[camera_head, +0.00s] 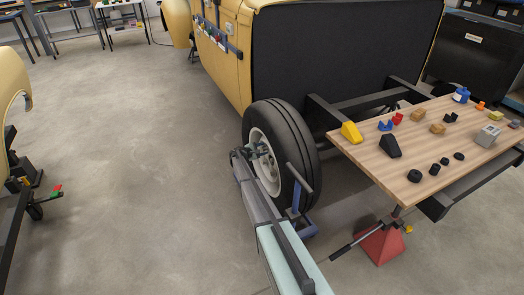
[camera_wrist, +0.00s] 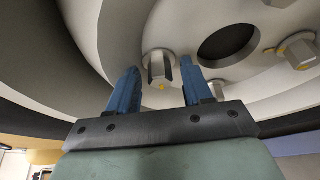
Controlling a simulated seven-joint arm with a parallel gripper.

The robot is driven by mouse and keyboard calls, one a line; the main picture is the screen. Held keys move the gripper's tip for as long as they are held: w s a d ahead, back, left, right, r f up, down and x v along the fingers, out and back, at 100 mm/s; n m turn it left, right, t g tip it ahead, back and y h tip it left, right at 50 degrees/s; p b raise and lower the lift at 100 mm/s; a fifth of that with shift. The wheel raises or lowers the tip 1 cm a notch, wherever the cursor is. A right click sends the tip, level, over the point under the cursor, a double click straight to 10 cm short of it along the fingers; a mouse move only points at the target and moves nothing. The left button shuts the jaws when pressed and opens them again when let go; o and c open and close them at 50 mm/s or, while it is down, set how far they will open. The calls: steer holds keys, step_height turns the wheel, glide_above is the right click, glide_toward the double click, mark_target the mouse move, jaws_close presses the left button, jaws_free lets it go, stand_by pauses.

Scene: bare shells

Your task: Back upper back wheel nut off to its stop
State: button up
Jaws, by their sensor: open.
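The wheel (camera_head: 264,160), a black tyre with a pale rim, is mounted on the yellow vehicle shell. My gripper (camera_head: 262,152) is at the wheel's hub side; the nuts are too small to make out there. In the wrist view my gripper (camera_wrist: 160,72) has its two blue fingers apart. A silver hex wheel nut (camera_wrist: 160,66) with a yellow mark shows between the fingertips, with a narrow gap seen on each side. Whether the fingers reach over its full depth I cannot tell. A second nut (camera_wrist: 298,50) is to the right, beyond a dark round hub hole (camera_wrist: 228,44).
A wooden bench top (camera_head: 425,178) with chocks, blocks and black rings stands right of the wheel. A red jack stand (camera_head: 381,244) is below it. A blue upright frame (camera_head: 298,205) stands close beside the tyre. The floor (camera_head: 130,150) to the left is clear.

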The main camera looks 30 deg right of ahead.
steer(key=shift+c, duration=0.4)
jaws_close()
steer(key=shift+w+n+g+y, duration=0.1)
steer(key=shift+n+g+y, duration=0.05)
steer(key=shift+n+g, duration=1.15)
steer(key=shift+w+n+g+y, duration=0.15)
steer(key=shift+n+g, duration=0.65)
steer(key=shift+n, duration=1)
steer(key=shift+s, duration=0.1)
